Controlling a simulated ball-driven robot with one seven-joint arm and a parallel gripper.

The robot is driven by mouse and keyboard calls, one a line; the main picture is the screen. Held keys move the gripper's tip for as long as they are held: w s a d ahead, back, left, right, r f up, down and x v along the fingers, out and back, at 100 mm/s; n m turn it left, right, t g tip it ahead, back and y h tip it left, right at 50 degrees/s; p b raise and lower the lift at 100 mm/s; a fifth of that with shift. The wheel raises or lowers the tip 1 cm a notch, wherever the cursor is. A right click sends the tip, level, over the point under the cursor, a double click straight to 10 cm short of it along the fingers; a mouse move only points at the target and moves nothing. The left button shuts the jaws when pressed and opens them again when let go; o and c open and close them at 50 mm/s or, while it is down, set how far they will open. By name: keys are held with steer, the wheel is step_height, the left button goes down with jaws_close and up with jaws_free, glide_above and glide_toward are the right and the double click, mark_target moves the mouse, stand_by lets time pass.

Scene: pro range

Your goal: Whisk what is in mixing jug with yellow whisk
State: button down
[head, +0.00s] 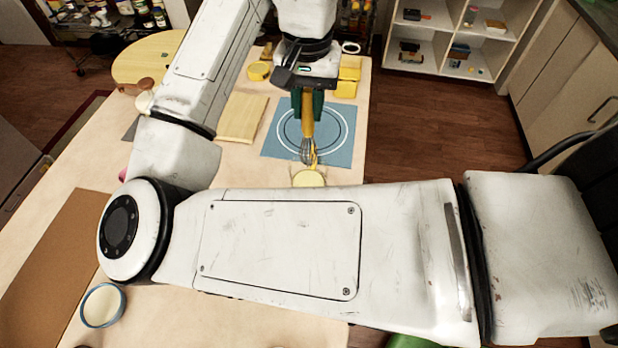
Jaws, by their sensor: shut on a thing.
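My gripper (307,104) is shut on the yellow whisk (308,124), which hangs upright with its wire head down. The wire head shows just above or at the far edge of a pale yellow vessel (309,179), which looks like the mixing jug. My arm hides the jug's near part. I cannot tell whether the wires are inside it or what it holds.
A blue mat with white rings (343,150) lies under the whisk area. A wooden board (241,117) lies to its left, and yellow containers (347,80) stand behind. A blue-rimmed bowl (103,305) is at lower left. My arm covers much of the table.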

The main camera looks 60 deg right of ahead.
mark_target(308, 90)
steer(key=shift+r, duration=0.1)
steer(key=shift+r, duration=2.4)
steer(key=s+a, duration=0.3)
steer(key=s, duration=0.8)
steer(key=shift+s+a, duration=0.15)
steer(key=shift+s, duration=0.2)
